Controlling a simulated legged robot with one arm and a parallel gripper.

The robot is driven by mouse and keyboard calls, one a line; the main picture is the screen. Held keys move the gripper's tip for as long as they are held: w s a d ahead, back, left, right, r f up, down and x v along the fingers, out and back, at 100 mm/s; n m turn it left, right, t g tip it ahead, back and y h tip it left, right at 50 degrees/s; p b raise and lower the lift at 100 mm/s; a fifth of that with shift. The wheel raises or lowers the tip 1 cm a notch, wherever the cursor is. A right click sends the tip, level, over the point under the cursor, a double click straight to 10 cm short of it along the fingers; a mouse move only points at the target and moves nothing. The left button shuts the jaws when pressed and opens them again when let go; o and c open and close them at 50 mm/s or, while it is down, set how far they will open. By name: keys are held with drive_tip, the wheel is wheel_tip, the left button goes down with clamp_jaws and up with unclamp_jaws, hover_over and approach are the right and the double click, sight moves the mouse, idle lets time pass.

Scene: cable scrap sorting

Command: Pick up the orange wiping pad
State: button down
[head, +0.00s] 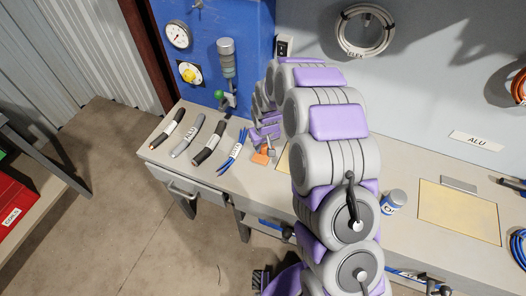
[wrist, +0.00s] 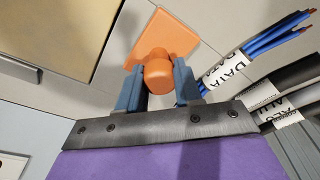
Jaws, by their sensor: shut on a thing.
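The orange wiping pad (wrist: 165,38) has a flat orange base and a round orange knob. In the wrist view my gripper (wrist: 159,82) is shut on the knob, one finger on each side. The flat base shows beyond the fingertips, over the grey bench top; I cannot tell whether it touches the bench. In the head view the pad (head: 261,156) is a small orange patch at the bench's left part, below my gripper (head: 267,146), and my arm hides some of the area around it.
Left of the pad lie a blue cable bundle (head: 233,150) and several dark and grey cables (head: 208,143). A blue panel (head: 215,55) with a gauge and a green-knobbed valve stands behind. A can (head: 393,202) and a yellow plate (head: 459,211) are to the right.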

drive_tip(key=shift+r, duration=0.1)
drive_tip(key=shift+r+p, duration=0.6)
drive_tip(key=shift+r, duration=0.95)
drive_tip(key=shift+s+r, duration=0.15)
drive_tip(key=shift+r, duration=0.15)
drive_tip(key=s+r+p, duration=0.1)
drive_tip(key=s+p, duration=0.1)
drive_tip(key=s, duration=1.3)
drive_tip(key=shift+s+d+p, duration=0.3)
drive_tip(key=shift+s+d, duration=0.05)
drive_tip(key=shift+d, duration=0.05)
drive_tip(key=shift+r, duration=0.1)
